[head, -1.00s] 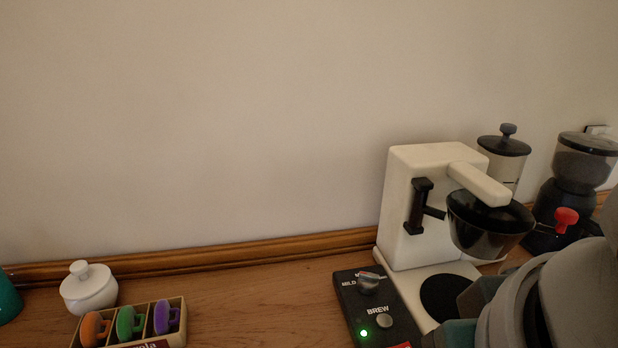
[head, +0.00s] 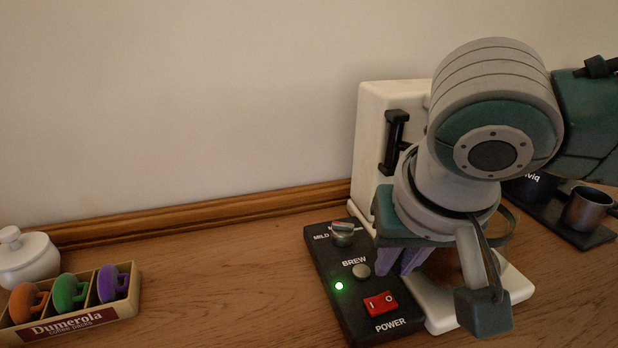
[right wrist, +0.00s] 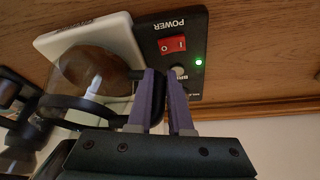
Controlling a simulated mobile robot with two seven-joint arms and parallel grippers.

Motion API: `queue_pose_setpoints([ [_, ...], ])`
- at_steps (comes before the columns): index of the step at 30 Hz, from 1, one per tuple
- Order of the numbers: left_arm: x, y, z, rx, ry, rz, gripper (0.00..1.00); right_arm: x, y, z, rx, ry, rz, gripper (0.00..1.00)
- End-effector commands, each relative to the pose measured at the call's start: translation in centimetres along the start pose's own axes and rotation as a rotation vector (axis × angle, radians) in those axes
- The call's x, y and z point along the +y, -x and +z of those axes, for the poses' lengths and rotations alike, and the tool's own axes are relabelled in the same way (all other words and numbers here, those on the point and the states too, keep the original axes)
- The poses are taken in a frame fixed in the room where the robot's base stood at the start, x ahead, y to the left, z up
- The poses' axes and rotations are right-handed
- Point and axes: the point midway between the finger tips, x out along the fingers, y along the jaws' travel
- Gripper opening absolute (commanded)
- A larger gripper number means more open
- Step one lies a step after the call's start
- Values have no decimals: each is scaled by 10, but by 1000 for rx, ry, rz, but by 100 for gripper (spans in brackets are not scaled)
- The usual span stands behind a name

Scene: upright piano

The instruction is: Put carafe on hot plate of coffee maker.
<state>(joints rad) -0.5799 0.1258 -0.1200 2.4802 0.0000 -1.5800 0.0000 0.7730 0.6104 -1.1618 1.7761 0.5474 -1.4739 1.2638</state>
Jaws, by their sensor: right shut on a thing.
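The coffee maker (head: 370,130) is white and stands at the right of the head view, its front and hot plate largely hidden by my right arm. My right gripper (head: 402,262) points down in front of it, over the base's left side. In the right wrist view its purple fingers (right wrist: 163,78) are shut on the dark handle of the carafe. The brown glass carafe (right wrist: 102,68) appears over the white base (right wrist: 62,46). A strip of its glass shows behind my gripper in the head view (head: 446,264). I cannot tell whether it touches the hot plate.
The black control panel (head: 330,262) with a knob, lit green light and red power switch (head: 381,304) is close to my right gripper. A metal cup (head: 588,209) stands on a dark tray at right.

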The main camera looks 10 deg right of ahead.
Motion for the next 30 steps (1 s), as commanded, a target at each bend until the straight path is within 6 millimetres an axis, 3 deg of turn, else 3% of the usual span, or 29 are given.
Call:
queue_pose_setpoints([
  [15,2,-6,1,1,8,6,50,0,-20,-48,2,0,0,0],
  [29,3,-5,1,1,10,8,50,1,-27,-42,0,3,0,0],
  [30,3,-5,1,1,9,7,50,1,-28,-41,-2,2,0,19],
])
